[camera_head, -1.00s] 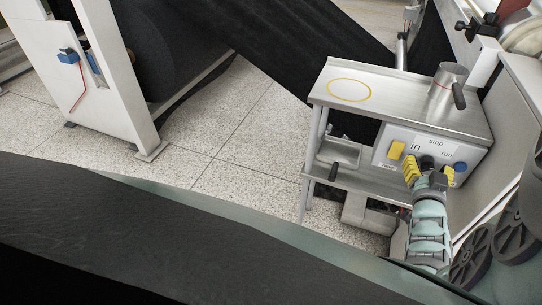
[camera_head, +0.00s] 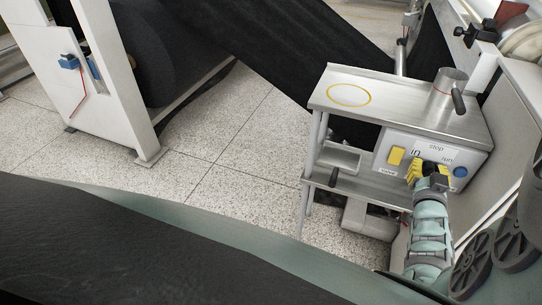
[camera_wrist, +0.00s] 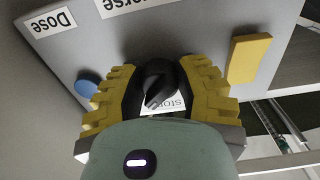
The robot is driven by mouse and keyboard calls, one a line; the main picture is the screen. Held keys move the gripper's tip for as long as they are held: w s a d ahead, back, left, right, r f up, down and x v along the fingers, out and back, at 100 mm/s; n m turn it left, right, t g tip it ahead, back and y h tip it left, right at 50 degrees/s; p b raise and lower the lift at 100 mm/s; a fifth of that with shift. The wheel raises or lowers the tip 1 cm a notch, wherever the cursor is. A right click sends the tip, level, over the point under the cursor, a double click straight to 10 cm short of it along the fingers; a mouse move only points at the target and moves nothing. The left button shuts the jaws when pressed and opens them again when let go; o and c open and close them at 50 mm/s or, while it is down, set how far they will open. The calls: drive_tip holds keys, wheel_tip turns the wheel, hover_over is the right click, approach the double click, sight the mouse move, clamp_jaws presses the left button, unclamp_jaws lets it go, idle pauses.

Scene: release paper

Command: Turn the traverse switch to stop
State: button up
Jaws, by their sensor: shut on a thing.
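The traverse switch is a black knob (camera_wrist: 160,84) on the sloped face of a grey control box (camera_head: 474,156). In the wrist view, the fingers (camera_wrist: 159,76) flank the knob closely. A "stop" label (camera_wrist: 178,103) shows partly, upside down, beside the knob. The knob's exact pointing direction is hard to tell, and in the head view my fingers mostly hide it.
A yellow button (camera_head: 396,156) is left of the switch and a blue button (camera_head: 460,171) is right of it. A metal cup (camera_head: 448,92) and a yellow ring mark (camera_head: 349,95) are on the steel top. A white machine frame (camera_head: 100,70) stands at left; the speckled floor between is clear.

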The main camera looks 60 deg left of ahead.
clamp_jaws()
drive_tip(key=shift+s+f+n, duration=0.1)
drive_tip(key=shift+n, duration=0.2)
drive_tip(key=n+b, duration=0.2)
drive_tip(key=n, duration=0.1)
drive_tip(key=shift+a+n, duration=0.1)
drive_tip(key=shift+n, duration=0.3)
drive_tip(key=n+b, duration=0.2)
drive_tip(key=n, duration=0.2)
drive_tip(key=shift+n, duration=0.4)
drive_tip(key=shift+b, duration=0.3)
drive_tip(key=o, duration=0.8)
unclamp_jaws()
